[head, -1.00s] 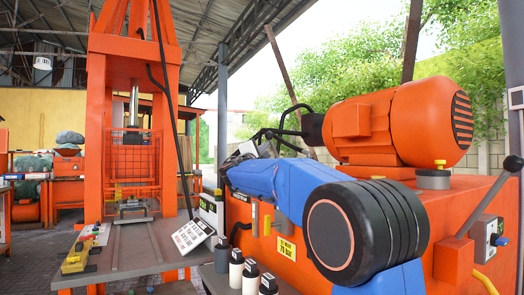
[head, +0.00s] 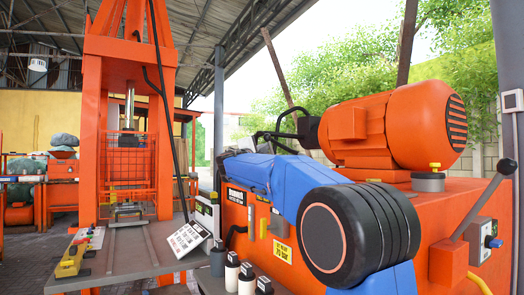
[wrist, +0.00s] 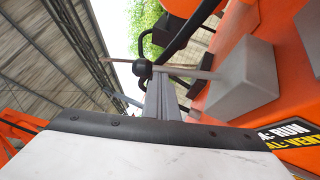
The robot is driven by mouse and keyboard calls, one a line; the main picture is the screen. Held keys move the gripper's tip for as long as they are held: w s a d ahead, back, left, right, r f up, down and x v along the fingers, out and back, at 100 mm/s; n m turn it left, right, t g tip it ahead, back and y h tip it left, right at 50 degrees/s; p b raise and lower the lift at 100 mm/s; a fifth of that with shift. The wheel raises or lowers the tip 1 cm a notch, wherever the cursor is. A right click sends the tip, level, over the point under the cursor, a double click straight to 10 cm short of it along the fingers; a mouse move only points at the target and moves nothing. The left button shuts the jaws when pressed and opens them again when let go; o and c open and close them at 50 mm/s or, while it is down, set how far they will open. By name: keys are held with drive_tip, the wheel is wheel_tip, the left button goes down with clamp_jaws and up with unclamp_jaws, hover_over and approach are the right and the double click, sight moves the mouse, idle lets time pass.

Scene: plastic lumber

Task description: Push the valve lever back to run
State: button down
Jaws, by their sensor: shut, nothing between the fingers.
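The valve lever shows in the wrist view as a grey rod (wrist: 195,73) with a black ball knob (wrist: 142,67) at its left end. The rod runs right to a grey block (wrist: 243,75) on an orange face. My gripper (wrist: 156,80) is shut and empty, its grey fingers pointing up the picture with the tips close to the knob. I cannot tell whether they touch it. In the head view my blue arm hides the lever, and the fingers cannot be made out.
An orange motor (head: 395,125) sits on the orange power unit (head: 470,180). Another black-knobbed lever (head: 483,207) stands on its right. Several bottles (head: 247,278) stand below my arm. An orange press (head: 95,130) with a grey table (head: 130,250) is at left.

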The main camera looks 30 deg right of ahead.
drive_tip(key=d+r+m+g+y, duration=0.3)
drive_tip(key=d, duration=0.5)
drive_tip(key=shift+m+y, duration=0.3)
drive_tip(key=shift+y, duration=0.1)
drive_tip(key=shift+w+d+f, duration=0.1)
drive_tip(key=shift+d, duration=0.05)
idle(0.6)
